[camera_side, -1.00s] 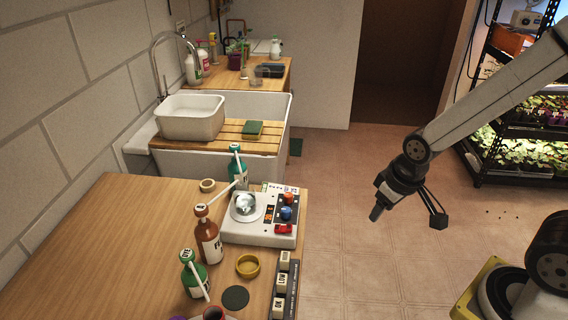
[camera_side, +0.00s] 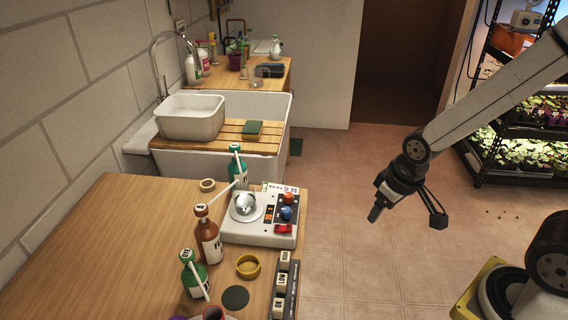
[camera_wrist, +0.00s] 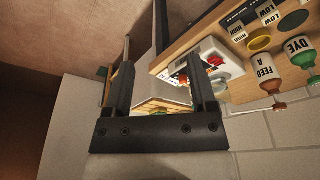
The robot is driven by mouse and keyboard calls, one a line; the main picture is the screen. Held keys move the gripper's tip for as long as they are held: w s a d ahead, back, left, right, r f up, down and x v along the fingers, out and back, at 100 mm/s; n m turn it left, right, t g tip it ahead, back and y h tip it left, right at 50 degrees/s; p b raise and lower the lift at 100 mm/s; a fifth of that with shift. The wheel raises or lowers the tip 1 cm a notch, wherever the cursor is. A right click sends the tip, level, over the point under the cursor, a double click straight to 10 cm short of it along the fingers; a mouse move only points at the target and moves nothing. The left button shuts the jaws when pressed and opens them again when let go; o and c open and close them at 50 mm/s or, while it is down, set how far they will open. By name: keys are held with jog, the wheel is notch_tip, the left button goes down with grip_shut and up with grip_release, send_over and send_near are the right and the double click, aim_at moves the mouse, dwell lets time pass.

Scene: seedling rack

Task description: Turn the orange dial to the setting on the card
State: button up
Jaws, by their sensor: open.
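The orange dial (camera_side: 288,198) sits at the right of a white control box (camera_side: 258,236) on the wooden table, above a blue dial (camera_side: 286,213) and a red switch (camera_side: 283,229). A white card (camera_side: 272,187) with small printing stands behind the box, partly hidden; I cannot read its setting. The dial's pointer is too small to read. My gripper (camera_side: 407,216) is open and empty, in the air over the floor, well to the right of the box and apart from it. In the wrist view my open fingers (camera_wrist: 160,52) show, with the box (camera_wrist: 207,50) beyond them.
A yellow ring (camera_side: 248,267), a black disc (camera_side: 235,298) and labelled blocks (camera_side: 282,283) lie in front. A sink (camera_side: 282,110) is behind; plant shelves (camera_side: 520,135) stand right.

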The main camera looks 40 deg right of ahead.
jog(key=w+a+n+g, duration=0.1)
jog(key=w+n, duration=0.4)
jog(key=w, duration=0.8)
jog(key=n+g, duration=0.2)
jog(key=n, duration=0.4)
send_over(289, 194)
jog(key=shift+f, duration=2.1)
jog(key=shift+f, duration=3.9)
grip_shut()
